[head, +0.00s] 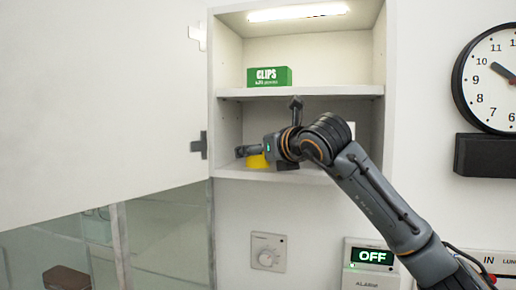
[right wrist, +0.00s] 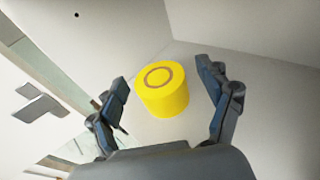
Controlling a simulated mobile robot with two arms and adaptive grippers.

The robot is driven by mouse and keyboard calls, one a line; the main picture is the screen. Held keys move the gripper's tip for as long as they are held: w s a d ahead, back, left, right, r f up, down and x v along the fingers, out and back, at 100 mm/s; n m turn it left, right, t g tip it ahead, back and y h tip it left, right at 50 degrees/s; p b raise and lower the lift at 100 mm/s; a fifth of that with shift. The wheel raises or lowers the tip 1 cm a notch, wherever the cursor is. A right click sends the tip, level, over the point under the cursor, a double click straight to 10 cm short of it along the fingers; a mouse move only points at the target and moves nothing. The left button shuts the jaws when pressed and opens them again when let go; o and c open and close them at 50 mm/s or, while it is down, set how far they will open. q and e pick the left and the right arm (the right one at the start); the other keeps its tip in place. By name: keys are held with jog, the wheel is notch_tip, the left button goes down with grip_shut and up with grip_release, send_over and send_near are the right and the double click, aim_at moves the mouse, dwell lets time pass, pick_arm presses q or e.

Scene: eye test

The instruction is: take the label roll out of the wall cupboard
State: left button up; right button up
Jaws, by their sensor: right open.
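The label roll, a yellow cylinder with a brown ring on top, stands upright on the lower shelf of the wall cupboard (head: 230,172). In the head view the roll (head: 258,162) is largely hidden by my right gripper (head: 262,151). The right wrist view shows the roll (right wrist: 163,92) whole. There my right gripper (right wrist: 162,76) is open, one finger on each side of the roll, with visible gaps between fingers and roll. My left gripper is not in view.
The cupboard door (head: 100,90) stands open to the left. A green clips box (head: 269,77) is on the shelf above. A pale object (head: 351,130) shows partly behind my right arm. A clock (head: 490,80), dial (head: 267,252) and OFF display (head: 372,257) are on the wall.

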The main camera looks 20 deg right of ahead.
jog(key=shift+w+a+f, duration=0.15)
jog(key=shift+w, duration=0.3)
jog(key=shift+s, duration=0.1)
jog(key=c, duration=1.3)
